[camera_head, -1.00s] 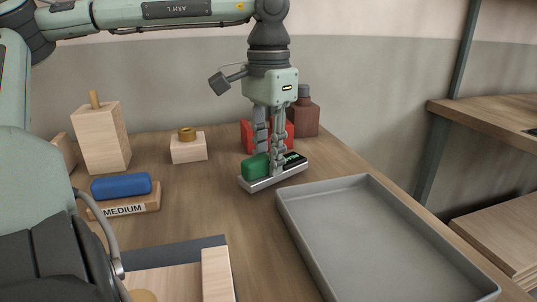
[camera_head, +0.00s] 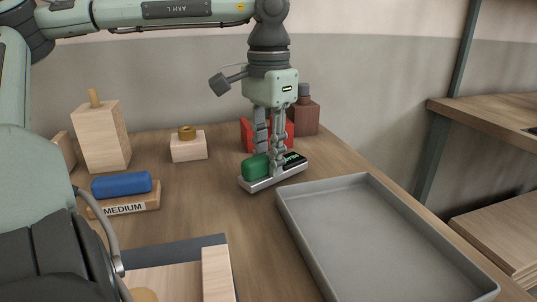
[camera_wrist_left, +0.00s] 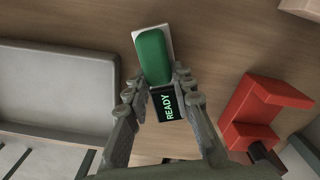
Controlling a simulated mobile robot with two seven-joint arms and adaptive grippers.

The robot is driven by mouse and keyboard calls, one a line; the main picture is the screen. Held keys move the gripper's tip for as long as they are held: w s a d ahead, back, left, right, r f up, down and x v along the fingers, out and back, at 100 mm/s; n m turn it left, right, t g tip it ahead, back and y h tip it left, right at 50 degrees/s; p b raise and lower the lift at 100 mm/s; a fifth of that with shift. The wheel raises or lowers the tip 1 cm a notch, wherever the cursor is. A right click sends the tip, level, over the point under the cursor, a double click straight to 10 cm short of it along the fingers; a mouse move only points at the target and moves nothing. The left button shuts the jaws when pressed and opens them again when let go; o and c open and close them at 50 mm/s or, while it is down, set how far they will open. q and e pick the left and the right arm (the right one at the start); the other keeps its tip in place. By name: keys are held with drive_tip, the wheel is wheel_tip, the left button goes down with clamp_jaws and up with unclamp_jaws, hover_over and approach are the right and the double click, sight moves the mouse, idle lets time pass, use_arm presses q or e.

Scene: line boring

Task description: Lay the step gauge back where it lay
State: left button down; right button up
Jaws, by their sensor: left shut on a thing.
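The step gauge, a green body (camera_head: 256,168) with a black display end on a pale metal base, is on or just over the wooden table, near its back right. In the left wrist view the green body (camera_wrist_left: 152,57) shows, with READY lit on the display. My left gripper (camera_head: 269,160) points straight down over it, with one finger on each side. The left wrist view shows the fingers (camera_wrist_left: 155,95) shut on the gauge near the display. I cannot tell whether the base touches the table. My right gripper is not in view.
A grey tray (camera_head: 283,206) lies just right of the gauge. A red block (camera_head: 247,134) and a brown block (camera_head: 306,118) stand close behind it. A small wooden block (camera_head: 188,150), a blue piece (camera_head: 121,185) on a MEDIUM stand and a tall wooden block (camera_head: 101,140) are at left.

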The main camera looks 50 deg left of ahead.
use_arm(q)
drive_tip(key=shift+f, duration=0.45)
drive_tip(key=c, duration=1.2)
unclamp_jaws()
drive_tip(key=shift+o, duration=0.3)
drive_tip(key=o, duration=1.1)
drive_tip(key=shift+o, duration=0.2)
drive_tip(key=shift+r, duration=0.1)
drive_tip(key=shift+r+p, duration=2.5)
drive_tip(key=shift+r, duration=1.95)
